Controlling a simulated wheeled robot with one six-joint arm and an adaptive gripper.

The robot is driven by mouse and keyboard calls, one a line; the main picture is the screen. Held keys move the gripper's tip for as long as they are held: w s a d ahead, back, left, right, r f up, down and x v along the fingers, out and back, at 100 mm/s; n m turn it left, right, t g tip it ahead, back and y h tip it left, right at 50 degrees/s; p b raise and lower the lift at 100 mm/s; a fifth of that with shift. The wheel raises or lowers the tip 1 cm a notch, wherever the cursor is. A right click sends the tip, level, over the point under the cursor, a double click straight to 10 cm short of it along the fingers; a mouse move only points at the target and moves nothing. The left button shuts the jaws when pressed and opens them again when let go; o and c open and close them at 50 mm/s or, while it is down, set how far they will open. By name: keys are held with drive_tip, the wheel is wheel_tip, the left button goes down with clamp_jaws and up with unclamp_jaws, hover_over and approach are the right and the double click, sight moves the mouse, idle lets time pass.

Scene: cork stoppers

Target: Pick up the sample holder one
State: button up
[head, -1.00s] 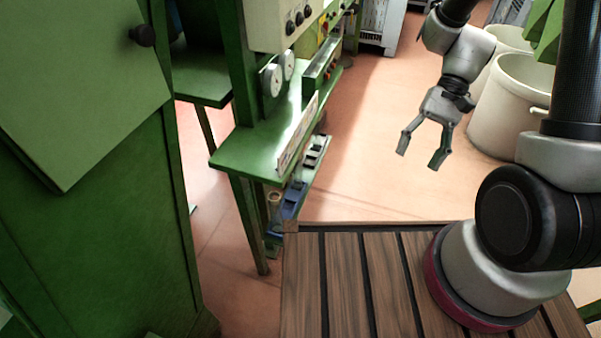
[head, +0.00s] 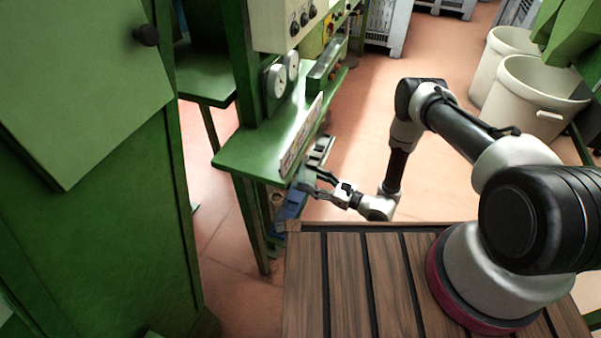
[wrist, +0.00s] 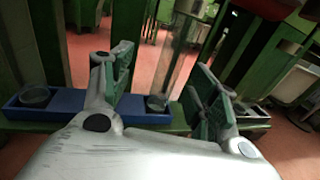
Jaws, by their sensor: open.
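A blue holder (wrist: 62,101) lies across the wrist view on a green ledge. It carries a round grey cup (wrist: 35,96) at its left and another round cup (wrist: 158,102) between my fingers in the picture. In the head view the blue holder (head: 291,206) is on a low shelf, partly hidden by the machine and my gripper. No label is readable, so I cannot tell whether it is sample holder one. My gripper (wrist: 163,72) is open, with nothing visibly gripped. In the head view my gripper (head: 306,182) is beside the shelf, close to the blue holder; contact cannot be told.
A green machine shelf (head: 245,155) with an upright front strip overhangs the low shelf. A dark tray (wrist: 250,115) is at the right in the wrist view. A green cabinet (head: 80,90) stands at left. White bins (head: 530,100) stand at the back right.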

sight(301, 168)
drive_tip(key=w+a, duration=0.1)
drive_tip(key=w+t, duration=0.1)
drive_tip(key=shift+w+a+r, duration=0.35)
drive_tip(key=shift+a, duration=0.05)
drive_tip(key=x, duration=0.5)
drive_tip(key=shift+w+f, duration=0.15)
drive_tip(key=shift+w, duration=0.05)
drive_tip(key=c, duration=1.1)
